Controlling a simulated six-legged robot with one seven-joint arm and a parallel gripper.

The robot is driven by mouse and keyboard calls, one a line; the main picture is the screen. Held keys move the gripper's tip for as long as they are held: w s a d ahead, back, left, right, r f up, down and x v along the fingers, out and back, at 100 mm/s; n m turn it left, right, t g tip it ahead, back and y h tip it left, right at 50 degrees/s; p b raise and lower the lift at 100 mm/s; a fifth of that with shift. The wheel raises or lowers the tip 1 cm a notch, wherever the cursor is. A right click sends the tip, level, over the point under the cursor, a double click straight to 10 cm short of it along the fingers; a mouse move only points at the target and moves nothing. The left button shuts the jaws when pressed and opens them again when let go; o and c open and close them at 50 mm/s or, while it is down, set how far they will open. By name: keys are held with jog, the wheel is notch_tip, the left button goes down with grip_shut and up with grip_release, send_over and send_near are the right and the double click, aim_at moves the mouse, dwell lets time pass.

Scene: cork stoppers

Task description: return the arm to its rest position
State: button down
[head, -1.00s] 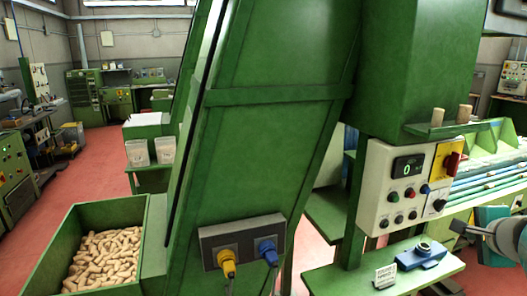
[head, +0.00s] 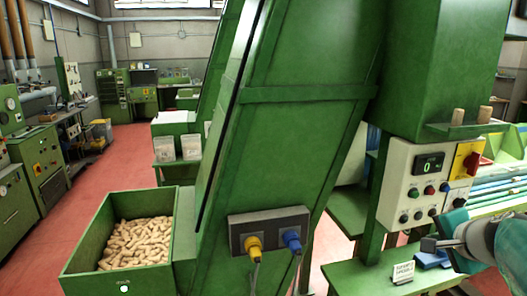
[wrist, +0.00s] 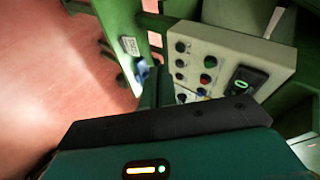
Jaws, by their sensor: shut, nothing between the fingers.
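My gripper (head: 430,243) shows at the lower right of the head view, with its fingers closed and nothing held. It points left, in front of the lower edge of the control panel (head: 408,165), and partly covers a blue device (head: 432,260) on the green shelf. In the wrist view, the dark gripper body (wrist: 165,128) fills the lower part, and the fingertips are not clearly seen. The panel (wrist: 222,62), tilted in that view, lies just beyond it. Whether the gripper touches anything cannot be told.
A green bin (head: 82,248) of cork stoppers (head: 137,243) stands at lower left beside a tall sloped green machine (head: 290,140). Two corks (head: 458,115) stand on a small ledge above the panel. A small white sign (head: 403,272) stands on the shelf. Red floor (head: 110,180) is open at left.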

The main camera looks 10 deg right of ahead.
jog(key=a+f+n+g+y, duration=0.25)
jog(key=a+n, duration=0.45)
jog(key=a, duration=0.9)
jog(key=s+a+f+n+g, duration=0.2)
jog(key=s+a+f+n, duration=0.3)
jog(key=s+a+n, duration=0.4)
jog(key=a, duration=0.3)
jog(key=shift+s+n, duration=0.35)
jog(key=shift+n, duration=0.05)
